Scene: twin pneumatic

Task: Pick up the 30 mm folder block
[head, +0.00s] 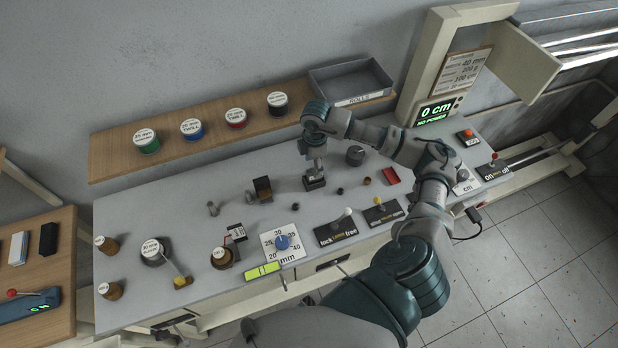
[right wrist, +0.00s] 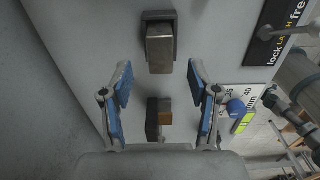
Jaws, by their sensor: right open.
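My right gripper (head: 314,158) reaches over the middle of the bench in the head view. In the right wrist view its two blue-padded fingers (right wrist: 159,85) stand wide apart with nothing held between them. A grey metal block (right wrist: 160,48) on a dark base lies ahead of the fingertips. The dark base (head: 314,183) shows just below my gripper in the head view. A brown and dark block (right wrist: 158,115) sits between the fingers in the picture, lower down; it also shows in the head view (head: 262,188). I read no size label on either block. My left gripper is not in view.
A dial marked in mm (head: 282,243), a lock lever (head: 335,230) and a second lever (head: 383,211) line the bench's front. Labelled spools (head: 192,128) and a grey tray (head: 350,82) stand on the back shelf. The display (head: 437,112) reads 0 cm, no power.

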